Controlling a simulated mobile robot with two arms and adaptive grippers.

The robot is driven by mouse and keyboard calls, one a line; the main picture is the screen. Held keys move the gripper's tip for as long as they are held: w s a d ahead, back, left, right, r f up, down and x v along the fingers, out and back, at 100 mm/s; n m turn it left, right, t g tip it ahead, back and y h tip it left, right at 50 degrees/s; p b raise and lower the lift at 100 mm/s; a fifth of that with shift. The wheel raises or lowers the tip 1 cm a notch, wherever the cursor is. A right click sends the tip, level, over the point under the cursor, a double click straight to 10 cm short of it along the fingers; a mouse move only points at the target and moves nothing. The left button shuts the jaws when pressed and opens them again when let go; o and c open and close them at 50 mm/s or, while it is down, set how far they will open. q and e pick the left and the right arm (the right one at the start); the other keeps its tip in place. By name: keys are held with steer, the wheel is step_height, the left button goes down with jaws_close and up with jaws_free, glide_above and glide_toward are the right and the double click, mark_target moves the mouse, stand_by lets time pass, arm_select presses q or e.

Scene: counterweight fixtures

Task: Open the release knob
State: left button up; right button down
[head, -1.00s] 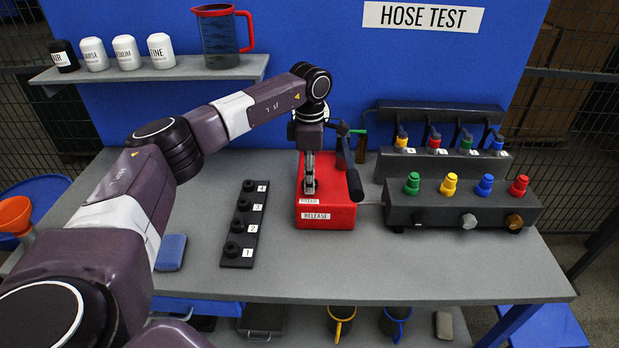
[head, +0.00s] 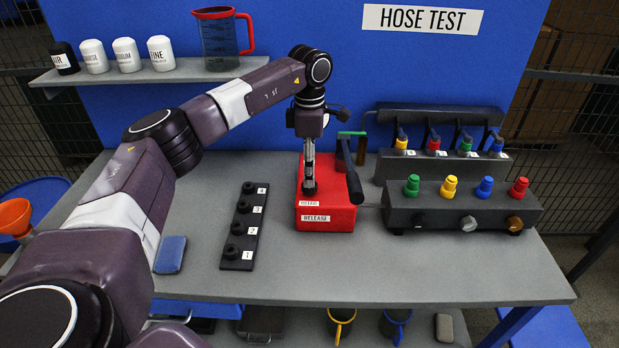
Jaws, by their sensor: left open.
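A red box (head: 327,215) labelled "RELEASE" on its front stands in the middle of the grey bench. My left gripper (head: 309,188) points straight down onto the left part of its top, behind a second small white label. I see the gripper nearly edge-on; it is open. The release knob cannot be made out clearly; a small dark part shows at the fingertips, and I cannot tell knob from finger there. A black lever (head: 349,172) rises on the right of the box's top, beside the gripper. My right gripper is not in view.
A dark hose fixture (head: 460,209) with coloured knobs stands to the right of the box. A black strip (head: 238,258) with numbered sockets and a blue sponge (head: 171,254) lie to the left. A shelf (head: 160,75) holds jars and a jug. The bench front is clear.

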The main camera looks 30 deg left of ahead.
arm_select(q)
step_height(320, 180, up, 8)
steer(key=shift+r, duration=0.15)
stand_by(0.6)
